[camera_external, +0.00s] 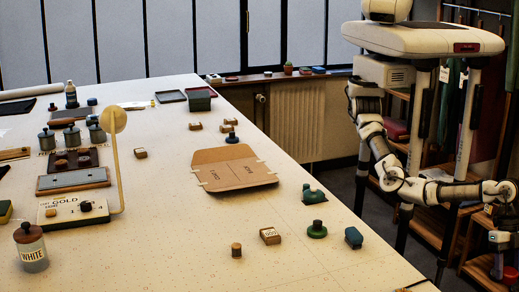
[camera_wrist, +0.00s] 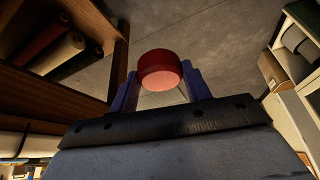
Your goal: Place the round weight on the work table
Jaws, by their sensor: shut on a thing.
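My gripper (camera_wrist: 160,88) is shut on a red round weight (camera_wrist: 160,70), which sits between the two blue fingers in the wrist view. In the external view my gripper (camera_external: 503,262) hangs low at the right edge, beyond the right side of the work table (camera_external: 200,250) and apart from it.
Near the table's right edge stand a green round piece (camera_external: 317,231), a teal block (camera_external: 353,238) and another green piece (camera_external: 313,194). A brown cardboard pattern (camera_external: 235,172) lies behind them. Wooden shelves (camera_wrist: 60,90) show at left in the wrist view.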

